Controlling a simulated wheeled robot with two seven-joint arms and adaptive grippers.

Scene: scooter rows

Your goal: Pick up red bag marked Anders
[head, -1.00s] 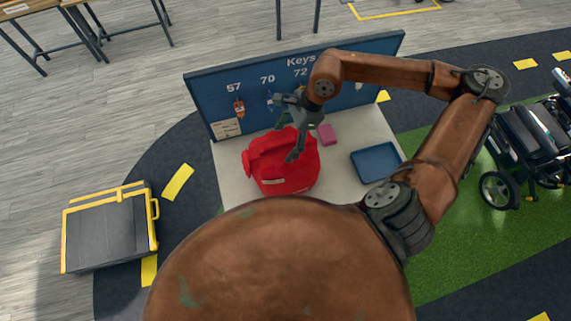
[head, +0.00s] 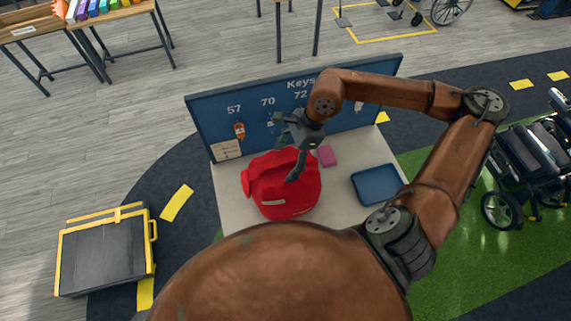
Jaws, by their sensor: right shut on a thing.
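A red bag (head: 275,200) with a small pale label on its front sits on the light counter (head: 235,210) below the blue key board. The writing on the label is too small to read. My right gripper (head: 288,165) reaches down over the top of the bag and is shut on it. The fingers and wrist cover part of the bag's upper right side. The bag appears to rest on the counter. My left gripper is not in view.
The blue key board (head: 205,110) stands behind the bag. A pink block (head: 327,156) and a blue tray (head: 376,184) lie to its right. A black and yellow case (head: 103,252) stands on the floor at left. Scooters (head: 535,150) stand at right.

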